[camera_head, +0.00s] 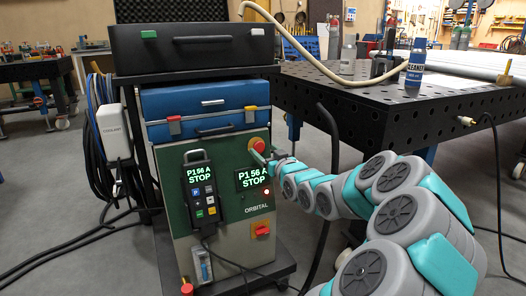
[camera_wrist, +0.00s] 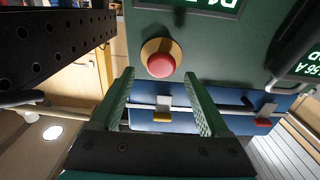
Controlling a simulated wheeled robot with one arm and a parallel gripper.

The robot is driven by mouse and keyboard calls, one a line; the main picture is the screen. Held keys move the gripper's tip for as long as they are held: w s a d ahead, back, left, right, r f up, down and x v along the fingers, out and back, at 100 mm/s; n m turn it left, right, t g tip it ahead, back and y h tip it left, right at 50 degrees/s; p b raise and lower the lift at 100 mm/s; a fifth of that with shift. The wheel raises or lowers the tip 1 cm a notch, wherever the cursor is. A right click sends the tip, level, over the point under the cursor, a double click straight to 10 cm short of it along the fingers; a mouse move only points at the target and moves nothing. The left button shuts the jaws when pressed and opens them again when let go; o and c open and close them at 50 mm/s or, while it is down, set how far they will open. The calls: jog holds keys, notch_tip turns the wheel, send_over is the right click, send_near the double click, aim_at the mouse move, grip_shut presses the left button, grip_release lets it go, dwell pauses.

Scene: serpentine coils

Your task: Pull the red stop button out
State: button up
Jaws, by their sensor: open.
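The red stop button (camera_wrist: 161,65) is a round red knob on a yellow collar. It sits on the green front panel of the welding power unit, and the wrist view shows it upside down. In the head view the button (camera_head: 258,145) is at the panel's upper right, partly hidden by my gripper (camera_head: 271,158). In the wrist view my gripper (camera_wrist: 164,85) has its two green fingers apart, with the button ahead of the tips and roughly between them. The fingers appear empty. I cannot tell the exact gap between tips and button.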

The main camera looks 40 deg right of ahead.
jog(key=shift+v, duration=3)
jog(key=w+a+f+n+g+y, duration=0.15)
jog(key=a+f+g+y, duration=0.35)
jog(key=a, duration=0.6)
jog(key=s+a+f+g+h, duration=0.1)
jog(key=s+a+f+g, duration=0.15)
jog(key=s+a, duration=0.2)
jog(key=s+a+f+g+h, duration=0.1)
jog(key=s+a+f+g, duration=0.1)
jog(key=s+a+f, duration=0.3)
jog(key=s+a+g, duration=0.5)
jog(key=s+a, duration=0.3)
jog(key=s, duration=0.5)
jog(key=s+a+n+g+y+p, duration=0.1)
jog(key=s+a+g, duration=0.3)
jog(key=s+a, duration=0.4)
jog(key=s, duration=0.5)
jog(key=shift+s+g+p, duration=0.25)
jog(key=shift+g+p, duration=0.05)
jog(key=shift+g, duration=0.05)
jog(key=shift+d, duration=0.1)
